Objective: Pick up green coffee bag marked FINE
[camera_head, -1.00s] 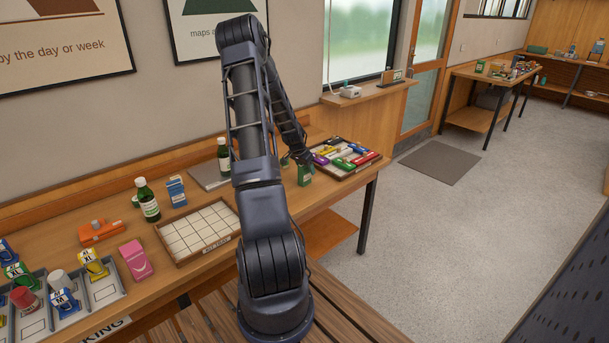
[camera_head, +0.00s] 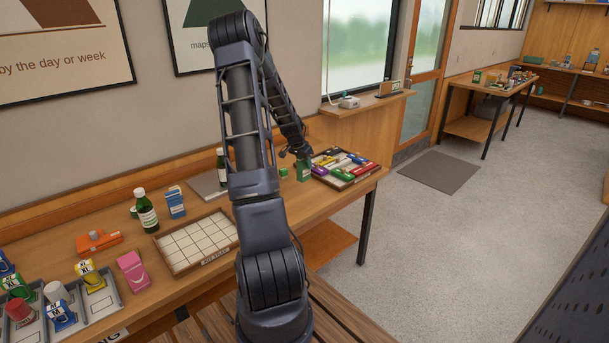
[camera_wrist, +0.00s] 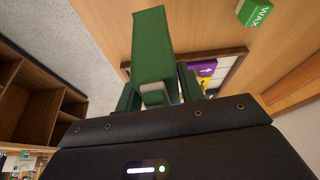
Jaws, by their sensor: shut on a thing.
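My gripper (camera_head: 298,155) is shut on a green bag (camera_head: 304,171) at the far right part of the long wooden table. The bag appears slightly above the tabletop, left of a tray of coloured items. In the wrist view the green bag (camera_wrist: 152,45) sticks out between my fingers (camera_wrist: 155,93). No marking on it can be read, so I cannot confirm the word FINE.
A tray (camera_head: 350,186) of coloured items stands close to the right. An empty gridded tray (camera_head: 176,271), a green bottle (camera_head: 147,212) and a blue box (camera_head: 175,203) stand further left.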

